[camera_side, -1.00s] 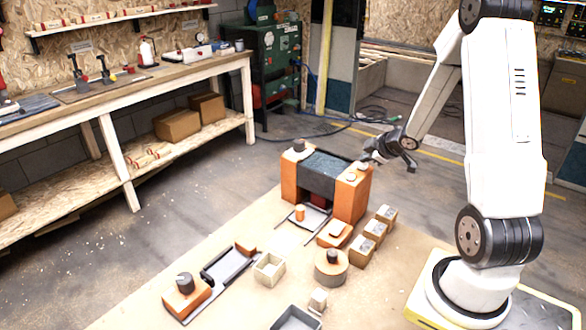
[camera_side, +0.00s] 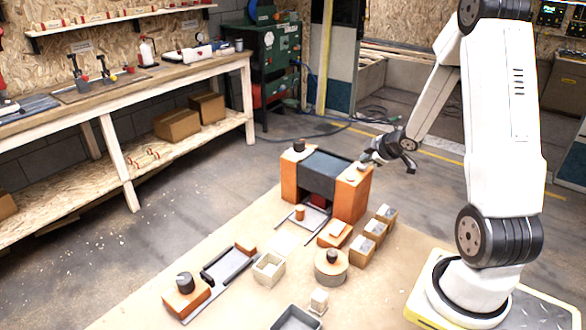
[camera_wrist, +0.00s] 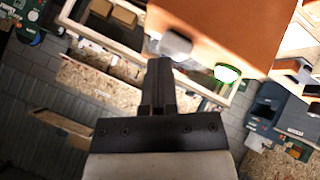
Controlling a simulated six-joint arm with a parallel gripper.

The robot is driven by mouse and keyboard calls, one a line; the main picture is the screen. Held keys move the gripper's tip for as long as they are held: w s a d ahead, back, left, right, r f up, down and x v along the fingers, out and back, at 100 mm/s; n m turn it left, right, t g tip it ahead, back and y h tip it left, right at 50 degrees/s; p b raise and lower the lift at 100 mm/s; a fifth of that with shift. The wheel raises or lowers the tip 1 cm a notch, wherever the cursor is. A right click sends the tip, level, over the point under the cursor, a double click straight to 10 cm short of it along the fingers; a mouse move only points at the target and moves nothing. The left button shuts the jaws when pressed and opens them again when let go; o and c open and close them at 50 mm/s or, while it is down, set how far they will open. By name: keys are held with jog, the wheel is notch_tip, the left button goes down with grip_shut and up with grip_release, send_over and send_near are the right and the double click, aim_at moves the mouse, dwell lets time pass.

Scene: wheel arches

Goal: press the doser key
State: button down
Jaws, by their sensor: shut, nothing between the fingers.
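The orange machine (camera_side: 350,200) stands at the back of the board, with a dark grey hopper (camera_side: 318,172) between its two orange posts. Small pale keys (camera_side: 351,179) sit on top of its right post. In the wrist view, a grey key (camera_wrist: 175,46) and a green-lit round key or lamp (camera_wrist: 227,73) show on the orange block (camera_wrist: 240,30). I cannot tell which is the doser key. My gripper (camera_side: 367,157) is shut and empty, just above and beside the right post's top. In the wrist view, its fingertips (camera_wrist: 159,66) overlap the grey key's lower left edge; contact is unclear.
A black knob (camera_side: 299,145) tops the left post. A tray with an orange peg (camera_side: 300,212) lies in front.

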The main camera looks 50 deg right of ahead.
aim_at(361, 166)
jog(key=shift+r, duration=0.75)
jog(key=shift+r, duration=0.15)
jog(key=shift+r, duration=2.4)
jog(key=shift+w+a, duration=0.35)
jog(key=shift+a, duration=0.25)
jog(key=s+a+f+m+g+y, duration=0.1)
jog(key=s+a+g, duration=0.1)
jog(key=a, duration=0.7)
jog(key=s+a+f+m+g+y, duration=0.1)
jog(key=s+a+f+m+g, duration=0.1)
jog(key=a, duration=0.8)
jog(key=s+a+f+m+g, duration=0.1)
jog(key=s+a+m+g, duration=0.1)
jog(key=a, duration=0.8)
jog(key=shift+a+f+y, duration=0.15)
jog(key=shift+f+y, duration=0.15)
jog(key=shift+y, duration=0.1)
